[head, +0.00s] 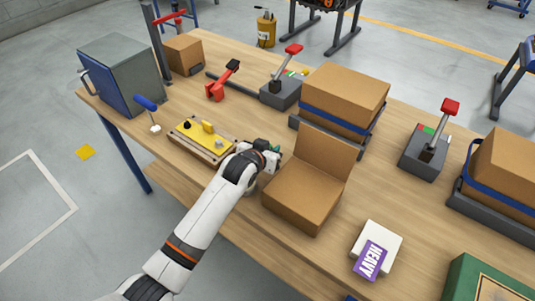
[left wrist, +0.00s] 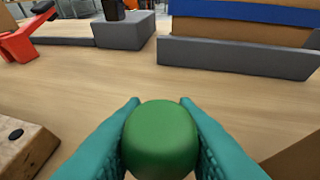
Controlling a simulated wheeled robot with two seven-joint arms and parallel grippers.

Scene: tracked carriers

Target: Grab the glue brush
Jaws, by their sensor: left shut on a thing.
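My left gripper (head: 270,150), with teal fingers, is shut on a green rounded thing (left wrist: 160,138) just above or on the bench, between the yellow-topped fixture and the open cardboard box. In the left wrist view the fingers press on both sides of it. Only its round end shows, so I cannot tell whether it is the glue brush's handle. A blue-handled tool (head: 146,103) with a thin stem and white end stands at the left edge of the bench, apart from my gripper. My right gripper is not in view.
The open cardboard box (head: 300,198) stands close right of my gripper, the yellow-topped fixture (head: 203,140) close left. Behind are a red clamp (head: 222,83), a red-handled lever (head: 283,85) and a strapped box (head: 343,97). A white-and-purple HEAVY block (head: 375,250) lies in front.

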